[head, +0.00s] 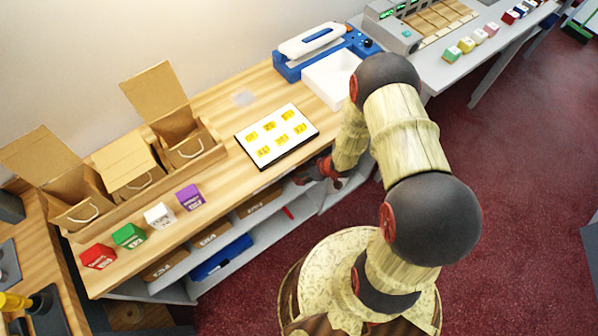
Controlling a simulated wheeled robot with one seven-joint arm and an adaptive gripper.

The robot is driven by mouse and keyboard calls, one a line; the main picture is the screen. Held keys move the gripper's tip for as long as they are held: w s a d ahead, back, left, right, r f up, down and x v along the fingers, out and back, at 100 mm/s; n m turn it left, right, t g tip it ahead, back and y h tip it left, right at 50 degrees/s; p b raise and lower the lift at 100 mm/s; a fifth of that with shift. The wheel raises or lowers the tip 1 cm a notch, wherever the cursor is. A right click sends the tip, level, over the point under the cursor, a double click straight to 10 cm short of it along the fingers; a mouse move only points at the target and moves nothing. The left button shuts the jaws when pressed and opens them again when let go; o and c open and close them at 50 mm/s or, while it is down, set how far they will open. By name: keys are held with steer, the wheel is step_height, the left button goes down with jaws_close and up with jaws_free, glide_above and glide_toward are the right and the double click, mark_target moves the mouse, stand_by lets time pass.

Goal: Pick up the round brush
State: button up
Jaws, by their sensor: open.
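I cannot make out a round brush for certain in the head view. A yellow-handled item (14,301) with a dark end lies at the lower left edge, partly cut off; I cannot tell whether it is the brush. My gripper (316,173) is small and partly hidden by my arm. It is open, by the front edge of the wooden counter (225,108), just right of the white board with yellow labels (284,148). It is far from the yellow-handled item, and I see nothing in it.
Red, green, white and purple blocks (189,197) line the counter's front edge. A blue and white machine (322,50) stands at the back. Shelves (240,235) lie below; red carpet (510,200) is clear at right.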

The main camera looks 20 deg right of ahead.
mark_target(301, 171)
steer(key=b+x, duration=0.2)
steer(key=x, duration=0.3)
steer(key=shift+w+f, duration=0.1)
steer(key=shift+f, duration=0.1)
steer(key=shift+a, duration=0.1)
steer(key=c, duration=0.3)
steer(key=c, duration=1)
steer(key=shift+r, duration=0.1)
